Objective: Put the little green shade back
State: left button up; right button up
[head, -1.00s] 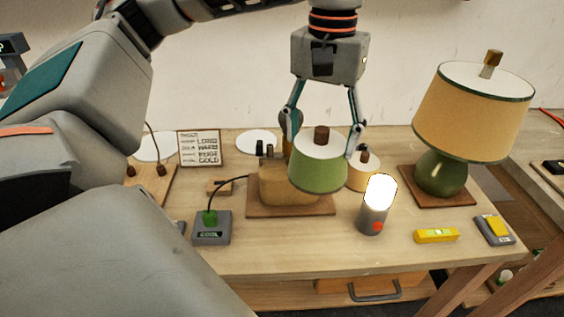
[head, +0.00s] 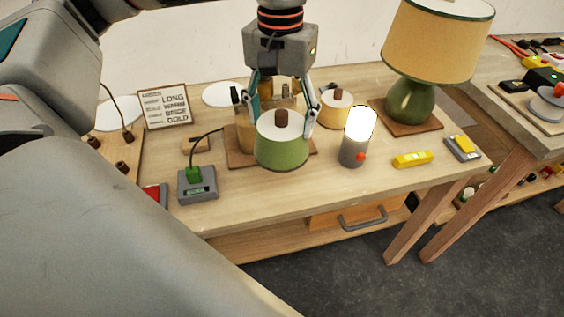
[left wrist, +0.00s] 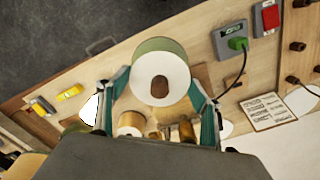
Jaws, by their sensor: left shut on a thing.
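The little green shade (head: 283,153) has green sides, a white top and a brown knob. My left gripper (head: 280,133) is shut on it, one finger at each side, and it looks roughly upright. In the left wrist view the shade (left wrist: 158,46) sits between the fingertips. I cannot tell whether the shade touches anything below. My right gripper is not in view.
A glowing grey lamp (head: 352,152) stands right of the shade, with a small tan shade (head: 335,110) behind. A grey box with a green plug (head: 198,184) is front left. A large lamp (head: 435,45) stands back right. A card (head: 165,107) stands at back left.

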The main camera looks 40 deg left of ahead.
pick_arm(q)
jog(key=shift+f+b, duration=0.9)
jog(key=shift+f, duration=5.35)
jog(key=shift+s, duration=0.1)
jog(key=shift+f, duration=0.2)
jog(key=o, duration=1.1)
